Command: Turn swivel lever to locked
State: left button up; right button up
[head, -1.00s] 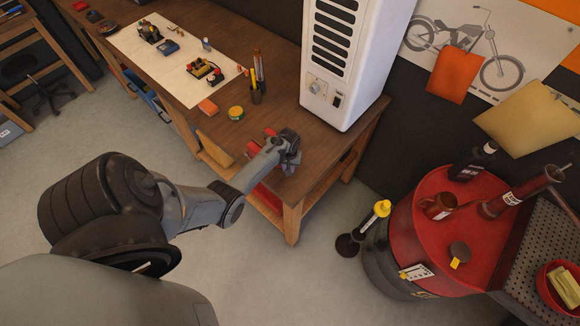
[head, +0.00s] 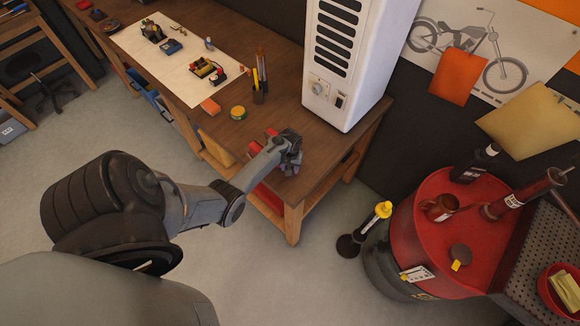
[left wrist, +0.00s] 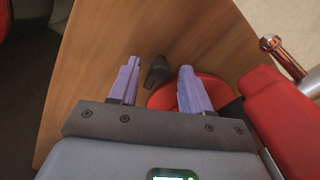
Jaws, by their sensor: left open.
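A red vise stands at the near corner of the wooden bench; its red body (left wrist: 282,115) fills the right of the left wrist view, and a bit of red shows beside my gripper in the head view (head: 271,132). A round red base (left wrist: 205,90) lies under it. A short dark lever (left wrist: 156,72) sticks out from the base over the bench top. My left gripper (head: 291,166) is open, its purple fingers pointing at the lever. In the left wrist view the lever appears between the fingertips; contact cannot be told. My right gripper is not in view.
A red drum (head: 440,215) stands at the right.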

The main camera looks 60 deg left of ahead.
pick_arm(q)
jog(key=shift+r, duration=0.15)
jog(key=shift+r, duration=0.65)
notch_tip(320, 180, up, 9)
jog(key=shift+r+b, duration=0.15)
jog(key=shift+b, duration=0.3)
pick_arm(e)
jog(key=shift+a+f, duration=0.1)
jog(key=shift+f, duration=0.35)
